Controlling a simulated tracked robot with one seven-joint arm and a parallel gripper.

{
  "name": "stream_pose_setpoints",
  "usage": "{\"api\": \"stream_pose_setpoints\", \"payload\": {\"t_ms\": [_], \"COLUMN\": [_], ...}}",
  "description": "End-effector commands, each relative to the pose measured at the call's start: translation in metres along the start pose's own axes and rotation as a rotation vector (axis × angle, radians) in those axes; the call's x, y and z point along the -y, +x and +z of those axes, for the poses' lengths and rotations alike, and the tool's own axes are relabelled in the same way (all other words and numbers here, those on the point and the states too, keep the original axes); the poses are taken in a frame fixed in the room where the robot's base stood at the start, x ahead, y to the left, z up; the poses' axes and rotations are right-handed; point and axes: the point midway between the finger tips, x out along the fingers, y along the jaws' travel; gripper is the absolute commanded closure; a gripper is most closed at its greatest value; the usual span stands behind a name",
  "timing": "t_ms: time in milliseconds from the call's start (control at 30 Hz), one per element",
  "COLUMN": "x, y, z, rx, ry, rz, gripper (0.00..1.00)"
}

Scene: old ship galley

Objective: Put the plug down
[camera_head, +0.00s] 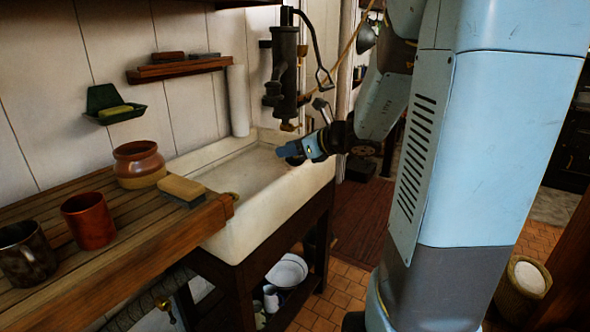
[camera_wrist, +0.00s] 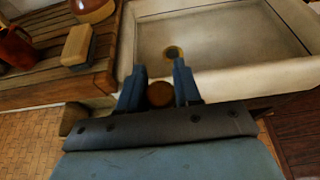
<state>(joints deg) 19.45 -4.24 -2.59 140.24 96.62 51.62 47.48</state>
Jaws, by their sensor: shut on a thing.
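My gripper (camera_head: 285,151) is over the right part of the pale sink (camera_head: 290,205) in the head view. In the wrist view my gripper (camera_wrist: 159,84) is shut on a round brown plug (camera_wrist: 160,95), which sits between its two blue fingers. In the head view the plug is mostly hidden by the fingers. The plug is apart from the drain.
A slatted wooden drainboard (camera_head: 140,235) adjoins the sink on the left. It bears a sponge-like block (camera_head: 181,188), a brown pot (camera_head: 138,163), a red cup (camera_head: 89,220) and a dark mug (camera_head: 25,252). A dark pump (camera_head: 284,75) stands behind the sink.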

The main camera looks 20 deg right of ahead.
Motion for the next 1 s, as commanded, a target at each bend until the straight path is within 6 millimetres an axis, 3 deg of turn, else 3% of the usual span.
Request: {"api": "stream_pose_setpoints", "payload": {"t_ms": [267,767,1000], "x": [0.001,0.036,0.047], "y": [0.013,0.097,0.13], "z": [0.0,-0.006,-0.028], "rx": [-0.001,-0.001,-0.001], "ry": [-0.002,-0.001,0.0], "rz": [0.01,0.01,0.009], "gripper": [1.0,1.0,1.0]}}
